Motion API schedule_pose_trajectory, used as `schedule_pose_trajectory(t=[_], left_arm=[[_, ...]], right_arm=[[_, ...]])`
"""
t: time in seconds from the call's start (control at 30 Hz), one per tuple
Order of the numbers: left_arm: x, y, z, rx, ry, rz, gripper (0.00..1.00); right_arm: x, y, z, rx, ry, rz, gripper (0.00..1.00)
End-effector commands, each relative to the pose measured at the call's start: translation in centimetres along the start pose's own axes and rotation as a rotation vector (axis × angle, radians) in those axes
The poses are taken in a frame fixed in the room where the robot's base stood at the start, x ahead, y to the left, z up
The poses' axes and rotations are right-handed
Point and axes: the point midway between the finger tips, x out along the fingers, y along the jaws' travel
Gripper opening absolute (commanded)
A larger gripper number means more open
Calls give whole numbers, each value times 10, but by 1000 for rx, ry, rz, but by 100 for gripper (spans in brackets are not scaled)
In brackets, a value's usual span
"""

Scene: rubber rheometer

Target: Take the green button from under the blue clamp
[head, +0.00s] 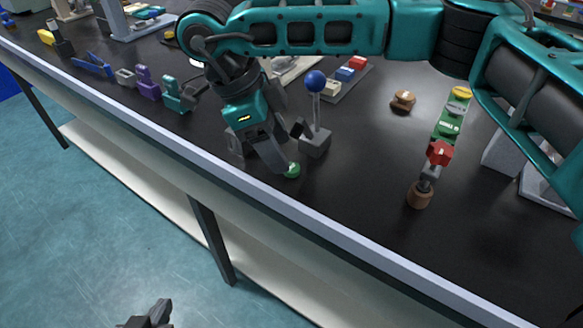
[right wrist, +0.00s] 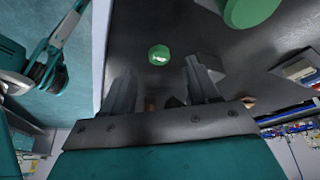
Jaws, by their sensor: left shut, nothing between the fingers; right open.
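A green button (head: 292,170) lies near the front edge of the black table, in front of the grey base of a clamp-like device with a blue ball-topped lever (head: 315,82). I cannot tell whether it touches that base. My right gripper (head: 290,150) is open and low over the table, one finger beside the button and partly hiding it. In the right wrist view the button (right wrist: 158,54) shows beyond and between the two open fingertips (right wrist: 160,72). My left gripper (head: 150,318) is shut and empty, low at the bottom of the head view, away from the table.
A larger green round shape (right wrist: 248,10) is cut off at the top of the right wrist view. A blue clamp-like piece (head: 92,65), a purple piece (head: 147,83) and a teal piece (head: 177,95) stand along the front edge. A red-knobbed device (head: 438,154) stands to the right.

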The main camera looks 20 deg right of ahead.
Motion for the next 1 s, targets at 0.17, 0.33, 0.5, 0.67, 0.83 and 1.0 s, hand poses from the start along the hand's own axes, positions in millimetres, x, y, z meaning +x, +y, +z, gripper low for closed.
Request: schedule_pose_trajectory(t=[0.17, 0.33, 0.5, 0.67, 0.83, 1.0], left_arm=[[3, -1, -2, 1, 8, 0, 0], [3, 0, -3, 1, 7, 1, 0], [3, 0, -2, 0, 7, 1, 0], [3, 0, -1, 0, 4, 2, 0], [2, 1, 1, -2, -1, 3, 0], [2, 1, 2, -2, -3, 3, 0]], right_arm=[[29, 1, 0, 1, 0, 2, 60], [35, 2, 0, 0, 0, 1, 60], [34, 1, 0, 0, 0, 1, 54], [34, 1, 0, 0, 0, 1, 39], [34, 1, 0, 0, -1, 1, 23], [34, 1, 0, 0, -1, 1, 6]])
